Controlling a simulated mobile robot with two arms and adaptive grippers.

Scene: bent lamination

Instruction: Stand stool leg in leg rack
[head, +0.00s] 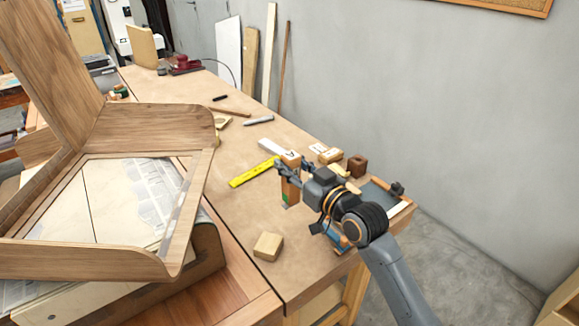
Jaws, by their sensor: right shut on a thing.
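My right gripper (286,170), whose arm comes in from the lower right, is shut on an upright wooden piece (291,189), which looks like the stool leg. The piece has a dark mark on its top end and a green patch low on its side. It stands upright over the workbench; I cannot tell whether its foot touches the surface. My gripper and wrist hide part of it. I cannot pick out the leg rack for sure; a shallow blue-grey tray with a wooden rim (401,209) lies at the bench's right corner, partly behind my wrist. My left gripper is not in view.
A pale wooden block (268,246) sits near the front edge of the workbench (232,217). Small blocks, one dark brown (357,165), stand behind my gripper. A large bent-wood form (150,128) fills the left.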

